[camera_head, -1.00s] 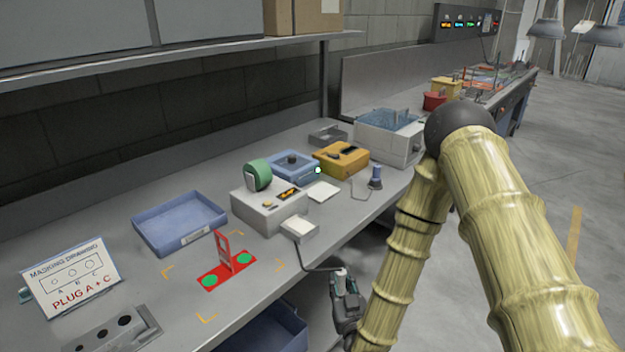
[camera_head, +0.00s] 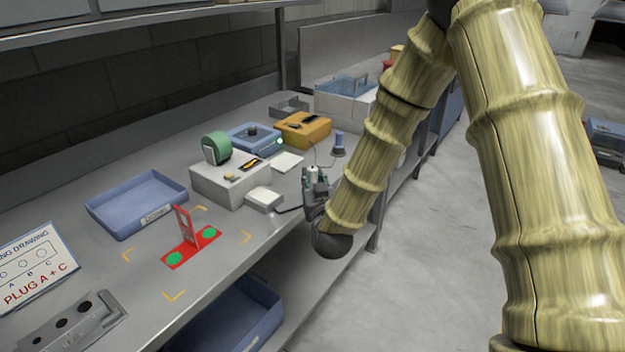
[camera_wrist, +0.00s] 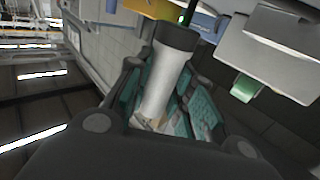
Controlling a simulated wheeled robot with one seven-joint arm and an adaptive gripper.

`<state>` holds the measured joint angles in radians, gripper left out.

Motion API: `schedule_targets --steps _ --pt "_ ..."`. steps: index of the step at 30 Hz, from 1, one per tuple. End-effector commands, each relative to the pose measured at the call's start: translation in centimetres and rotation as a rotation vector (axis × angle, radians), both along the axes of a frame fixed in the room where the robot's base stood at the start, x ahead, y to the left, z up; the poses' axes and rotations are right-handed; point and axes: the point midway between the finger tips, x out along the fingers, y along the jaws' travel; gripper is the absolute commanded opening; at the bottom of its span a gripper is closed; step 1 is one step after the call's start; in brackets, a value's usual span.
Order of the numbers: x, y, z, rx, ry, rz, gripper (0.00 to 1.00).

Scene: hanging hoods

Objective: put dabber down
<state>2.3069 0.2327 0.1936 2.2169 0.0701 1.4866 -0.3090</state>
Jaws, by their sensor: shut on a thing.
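My gripper (camera_head: 316,178) is at the bench's front edge, beside the small white pad box. It is shut on the dabber (camera_wrist: 160,80), a pale cylinder with a dark collar, held between teal finger pads in the wrist view. In the head view only the dabber's pale top (camera_head: 313,171) shows between the fingers. The dabber's lower end is hidden by the fingers in the wrist view. A small blue upright item (camera_head: 338,146) stands on the bench just beyond my gripper.
The white pad box (camera_head: 264,198) sits left of my gripper, before a grey box (camera_head: 226,186) with a green roll. A yellow box (camera_head: 303,128) and blue tray (camera_head: 252,137) stand behind.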

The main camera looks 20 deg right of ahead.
Motion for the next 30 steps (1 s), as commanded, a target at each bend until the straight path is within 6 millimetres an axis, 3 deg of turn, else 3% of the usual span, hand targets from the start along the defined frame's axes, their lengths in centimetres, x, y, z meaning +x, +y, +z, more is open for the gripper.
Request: schedule_targets --steps 8,24,30 --pt "2.1 -0.8 0.8 0.005 -0.001 -0.008 0.07" --pt "12.5 -3.8 -0.2 0.004 0.000 -0.008 0.07" --pt "14.6 -4.4 -0.5 0.004 0.000 -0.007 0.07"
